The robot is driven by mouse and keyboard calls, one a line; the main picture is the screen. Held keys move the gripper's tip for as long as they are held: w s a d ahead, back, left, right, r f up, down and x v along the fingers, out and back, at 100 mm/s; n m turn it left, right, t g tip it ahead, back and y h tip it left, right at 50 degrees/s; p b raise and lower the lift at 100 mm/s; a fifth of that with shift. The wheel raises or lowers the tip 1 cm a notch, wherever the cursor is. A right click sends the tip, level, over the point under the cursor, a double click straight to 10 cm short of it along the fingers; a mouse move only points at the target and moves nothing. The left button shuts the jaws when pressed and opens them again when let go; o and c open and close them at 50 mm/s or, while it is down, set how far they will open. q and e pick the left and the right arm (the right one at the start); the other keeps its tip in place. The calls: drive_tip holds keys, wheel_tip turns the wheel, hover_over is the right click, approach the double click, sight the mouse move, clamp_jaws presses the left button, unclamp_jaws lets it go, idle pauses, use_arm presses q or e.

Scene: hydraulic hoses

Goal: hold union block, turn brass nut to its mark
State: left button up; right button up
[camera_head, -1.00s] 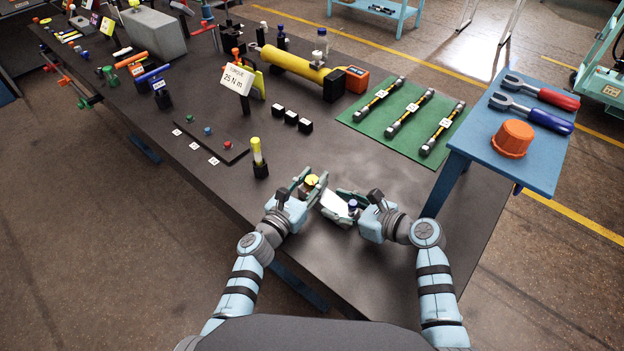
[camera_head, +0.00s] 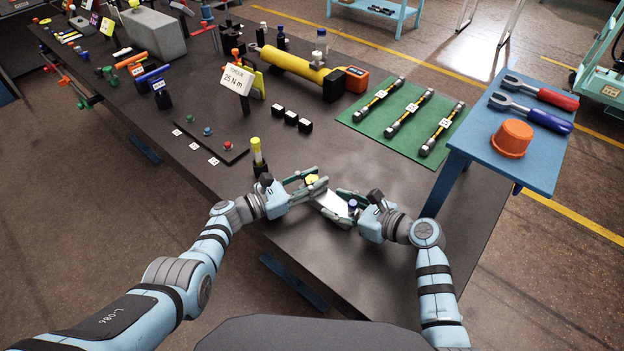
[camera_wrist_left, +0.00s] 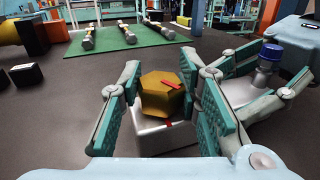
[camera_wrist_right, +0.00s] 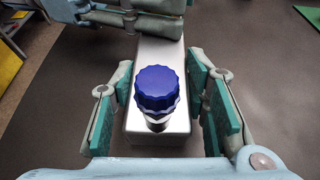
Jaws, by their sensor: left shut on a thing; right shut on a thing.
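The union block is a pale metal block (camera_head: 331,206) near the table's front edge, also in the right wrist view (camera_wrist_right: 160,62). My right gripper (camera_head: 343,207) is shut on it, fingers on both sides, beside its blue knurled cap (camera_wrist_right: 157,91). The brass hex nut (camera_wrist_left: 161,97) sits on the block's other end, with a red mark (camera_wrist_left: 171,84) on top. A second red mark (camera_wrist_left: 168,125) shows on the block below it. The two marks do not visibly meet. My left gripper (camera_head: 313,180) is shut on the nut, coming in from the left.
A yellow-topped post (camera_head: 257,152) stands just behind my left gripper. A sign reading 25 N m (camera_head: 237,80) stands farther back. A green mat (camera_head: 375,128) with hoses lies beyond my grippers. A blue side table (camera_head: 483,147) is at the right.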

use_arm(q)
drive_tip(key=shift+a+m+g, duration=0.15)
drive_tip(key=shift+m+g, duration=0.15)
drive_tip(key=shift+g, duration=0.1)
drive_tip(key=o, duration=1.2)
drive_tip(key=shift+c, duration=0.2)
drive_tip(key=shift+s, duration=0.1)
drive_tip(key=v, duration=1.2)
drive_tip(key=shift+f, duration=0.15)
